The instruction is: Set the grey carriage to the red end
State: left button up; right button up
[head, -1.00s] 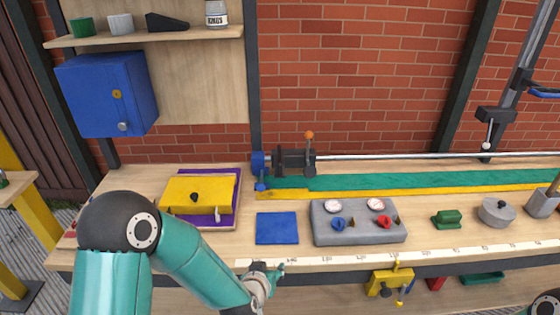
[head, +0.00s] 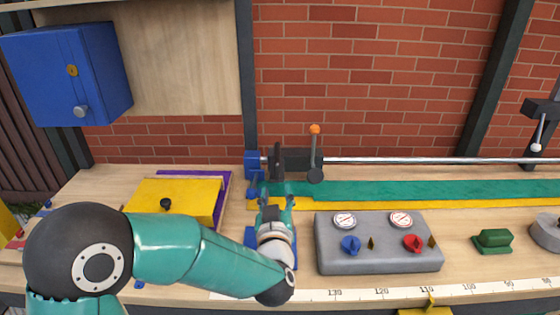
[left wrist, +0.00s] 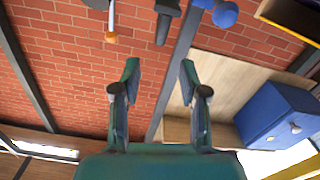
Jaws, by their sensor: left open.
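The dark grey carriage (head: 297,158) sits near the left end of a long metal rail (head: 430,160), close to the blue end block (head: 252,164). A lever with an orange knob (head: 314,130) stands at it; the knob also shows in the left wrist view (left wrist: 111,37). No red end shows; the rail runs out of view at the right. My left gripper (head: 277,203) is open and empty, in front of the rail's left end and apart from the carriage as far as I can see. Its two spread fingers show in the left wrist view (left wrist: 160,75). My right gripper is not in view.
A grey gauge panel (head: 378,255) with knobs stands right of my left arm. A yellow box (head: 175,198) lies at the left, below a blue wall cabinet (head: 70,75). A green block (head: 493,241) is farther right. The green strip (head: 420,190) before the rail is clear.

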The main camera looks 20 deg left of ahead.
aim_at(277, 152)
pick_arm(q)
jog(key=p+x, duration=0.1)
jog(key=x, duration=1)
jog(key=p+x, duration=0.1)
jog(key=x, duration=0.5)
jog(key=shift+s+a+r+p, duration=0.1)
jog(key=shift+a+r+p, duration=0.05)
jog(key=shift+r+p, duration=0.2)
grip_shut()
